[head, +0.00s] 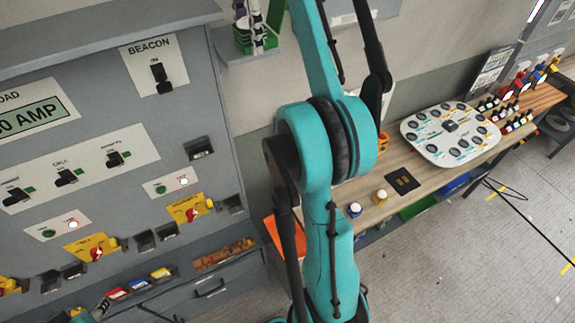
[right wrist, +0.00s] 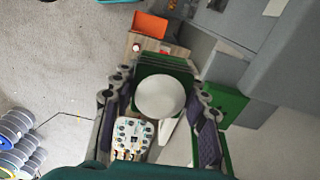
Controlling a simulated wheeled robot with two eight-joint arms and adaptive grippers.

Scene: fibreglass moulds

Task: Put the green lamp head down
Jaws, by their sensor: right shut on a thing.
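My right arm rises through the middle of the head view and bends back up. My right gripper (head: 257,24) shows small near the top edge, partly hidden, with green parts of the lamp head (head: 245,38) between and around its grey fingers. In the right wrist view the fingers of my right gripper (right wrist: 160,112) are shut on the green lamp head (right wrist: 165,67), which has a pale round face towards the camera. The lamp head is above a grey ledge (head: 232,58); I cannot tell whether they touch. My left gripper is not in view.
A grey switch cabinet (head: 105,55) fills the left. A wooden bench (head: 345,200) runs to the right, carrying a white dial board (head: 450,150) and small bottles. An orange bin (head: 287,240) stands by the cabinet. Open floor (head: 470,270) lies at lower right, with a cable on it.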

